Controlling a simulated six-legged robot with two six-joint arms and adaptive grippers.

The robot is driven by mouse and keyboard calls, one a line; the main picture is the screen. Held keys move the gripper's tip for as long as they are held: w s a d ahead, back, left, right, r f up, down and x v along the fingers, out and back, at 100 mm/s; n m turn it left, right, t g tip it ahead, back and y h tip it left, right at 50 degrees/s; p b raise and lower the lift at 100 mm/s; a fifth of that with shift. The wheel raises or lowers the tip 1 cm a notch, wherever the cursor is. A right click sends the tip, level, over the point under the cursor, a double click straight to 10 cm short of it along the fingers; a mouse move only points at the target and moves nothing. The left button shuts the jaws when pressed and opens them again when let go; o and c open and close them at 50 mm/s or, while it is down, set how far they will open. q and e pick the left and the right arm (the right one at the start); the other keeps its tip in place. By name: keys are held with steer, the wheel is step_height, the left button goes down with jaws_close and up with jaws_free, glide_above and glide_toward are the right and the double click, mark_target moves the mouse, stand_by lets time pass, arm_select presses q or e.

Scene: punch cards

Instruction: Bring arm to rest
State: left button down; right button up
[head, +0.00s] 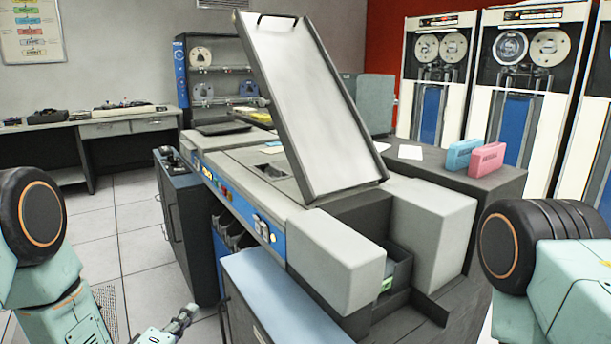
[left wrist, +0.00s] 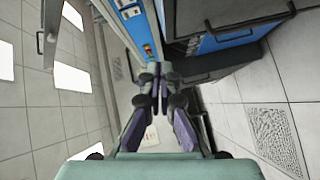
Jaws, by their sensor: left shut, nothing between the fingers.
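My left gripper (head: 183,318) shows low in the head view, left of the blue-topped cabinet and over the tiled floor. It also shows in the left wrist view (left wrist: 157,75), where its fingertips meet with nothing between them. My left arm comes in from the left edge of the head view. A part of my right arm shows at the right edge, but its gripper is out of the frame.
A card machine (head: 320,250) with a raised lid (head: 300,110) stands in front of me. A blue-topped cabinet (head: 270,290) is close to my left gripper. Blue and pink boxes (head: 487,160) stand on the dark table. Free floor (head: 125,235) lies at left.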

arm_select(q)
steer(key=s+d+f+m+g+y, duration=0.1)
steer(key=s+f+m+g, duration=0.45)
steer(key=s+f, duration=0.4)
steer(key=s+f+m+g+y, duration=0.1)
steer(key=s+f+m+g, duration=0.5)
steer(key=s, duration=0.6)
steer(key=s+f+m+g+y, duration=0.1)
steer(key=s+g, duration=0.4)
steer(key=s, duration=1.1)
steer(key=shift+d+f, duration=0.35)
steer(key=shift+f, duration=0.1)
